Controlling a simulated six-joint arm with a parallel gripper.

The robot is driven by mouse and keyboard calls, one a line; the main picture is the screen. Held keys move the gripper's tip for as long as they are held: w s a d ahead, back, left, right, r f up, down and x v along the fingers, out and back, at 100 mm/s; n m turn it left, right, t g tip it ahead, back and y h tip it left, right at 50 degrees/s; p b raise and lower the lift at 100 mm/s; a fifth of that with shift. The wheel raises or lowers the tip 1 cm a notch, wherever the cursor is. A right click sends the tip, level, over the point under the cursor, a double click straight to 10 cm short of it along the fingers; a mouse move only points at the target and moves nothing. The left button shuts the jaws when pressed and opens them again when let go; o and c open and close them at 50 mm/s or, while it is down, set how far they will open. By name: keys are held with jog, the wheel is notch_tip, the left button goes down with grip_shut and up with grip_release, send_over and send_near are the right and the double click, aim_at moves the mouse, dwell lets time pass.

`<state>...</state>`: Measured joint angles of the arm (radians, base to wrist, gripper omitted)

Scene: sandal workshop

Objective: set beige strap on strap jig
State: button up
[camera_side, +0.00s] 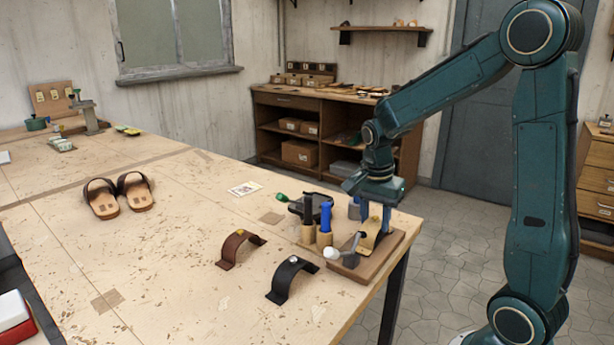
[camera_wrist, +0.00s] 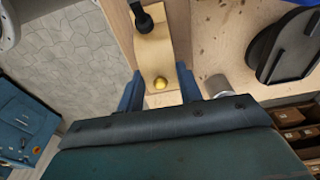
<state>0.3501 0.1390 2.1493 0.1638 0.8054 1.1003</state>
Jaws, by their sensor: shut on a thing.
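The beige strap (camera_side: 371,242) with a gold stud is at the strap jig, a wooden base (camera_side: 345,271) with a white-tipped lever, at the table's front right corner. In the wrist view the strap (camera_wrist: 153,50) runs lengthwise over the jig's wood (camera_wrist: 119,22), with a dark clamp part (camera_wrist: 143,18) at its far end. My gripper (camera_side: 376,212) is above the jig, pointing down. In the wrist view its blue fingers (camera_wrist: 160,92) are on either side of the strap, near the stud, shut on it. I cannot tell whether the strap rests fully on the jig.
A brown strap (camera_side: 239,247) and a black strap (camera_side: 291,279) lie left of the jig. A wooden holder with blue- and black-handled tools (camera_side: 324,226) stands close beside it. A dark object (camera_side: 300,205) lies behind. Sandals (camera_side: 119,195) are far left; the middle table is mostly clear.

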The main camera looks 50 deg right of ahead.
aim_at(372, 226)
jog(key=shift+f, duration=0.15)
jog(key=o, duration=1)
jog(key=r, duration=0.4)
jog(key=a+r, duration=0.1)
jog(key=r, duration=0.7)
jog(key=shift+a+r, duration=0.15)
jog(key=shift+a, duration=0.1)
jog(key=shift+s+a+f+n+t+y, duration=0.25)
jog(key=shift+s+a+n+t, duration=0.7)
jog(key=shift+s+a+n, duration=1.65)
jog(key=shift+s+a+f+n+t+y, duration=0.2)
jog(key=shift+s+a+n+t, duration=0.7)
jog(key=shift+s+a+n, duration=1.75)
jog(key=shift+s+a+f+n+t+y, duration=0.25)
jog(key=shift+s+a+n+t, duration=0.95)
jog(key=shift+n, duration=2.55)
